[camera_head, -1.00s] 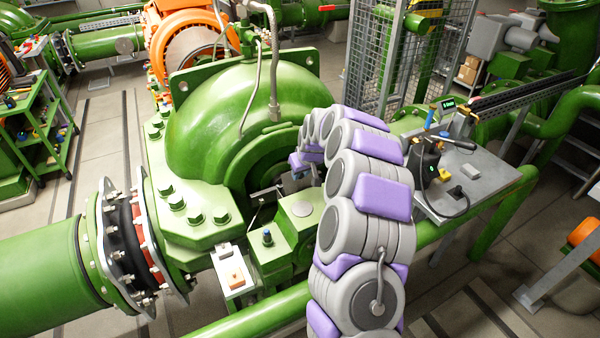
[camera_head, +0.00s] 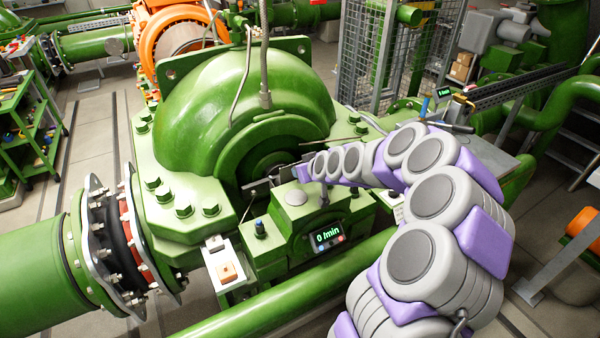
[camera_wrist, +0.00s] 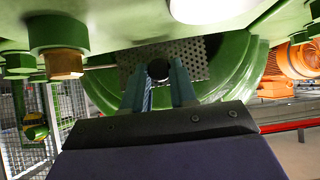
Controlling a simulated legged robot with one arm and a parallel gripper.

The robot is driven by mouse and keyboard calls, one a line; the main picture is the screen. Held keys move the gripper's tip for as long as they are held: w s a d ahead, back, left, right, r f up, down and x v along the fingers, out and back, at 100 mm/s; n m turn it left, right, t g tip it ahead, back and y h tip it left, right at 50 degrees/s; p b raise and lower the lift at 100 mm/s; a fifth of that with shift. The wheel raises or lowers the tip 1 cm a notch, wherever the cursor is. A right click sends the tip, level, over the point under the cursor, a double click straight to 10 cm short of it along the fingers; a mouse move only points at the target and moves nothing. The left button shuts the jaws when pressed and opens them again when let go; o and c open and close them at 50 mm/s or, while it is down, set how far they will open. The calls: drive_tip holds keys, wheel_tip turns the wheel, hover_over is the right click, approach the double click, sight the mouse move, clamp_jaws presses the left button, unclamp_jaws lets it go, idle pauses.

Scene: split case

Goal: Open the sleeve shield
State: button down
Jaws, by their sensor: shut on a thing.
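The sleeve shield (camera_wrist: 194,58) is a perforated grey metal plate in front of the green pump's round end in the wrist view. A dark round knob (camera_wrist: 158,70) stands out from it. My gripper (camera_wrist: 158,82) has one finger on each side of the knob and is shut on it. In the head view my gripper (camera_head: 304,172) reaches in from the right, at the shaft opening below the green dome. A dark grey plate (camera_head: 258,189), seemingly part of the shield, shows left of it. My arm and gripper hide much of the shield there.
The big green pump housing (camera_head: 235,95) rises behind the gripper. A bearing block with a "0 /min" display (camera_head: 328,236) stands just in front. A green pipe (camera_head: 290,290) crosses the foreground. A grey bench (camera_head: 480,155) stands to the right.

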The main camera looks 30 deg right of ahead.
drive_tip(key=shift+s+f, duration=0.15)
drive_tip(key=shift+s, duration=0.05)
idle(0.3)
drive_tip(key=c, duration=0.9)
unclamp_jaws()
drive_tip(key=shift+d, duration=0.1)
drive_tip(key=p+v, duration=0.1)
drive_tip(key=v, duration=1.6)
drive_tip(key=shift+s+p, duration=0.25)
drive_tip(key=shift+p, duration=0.05)
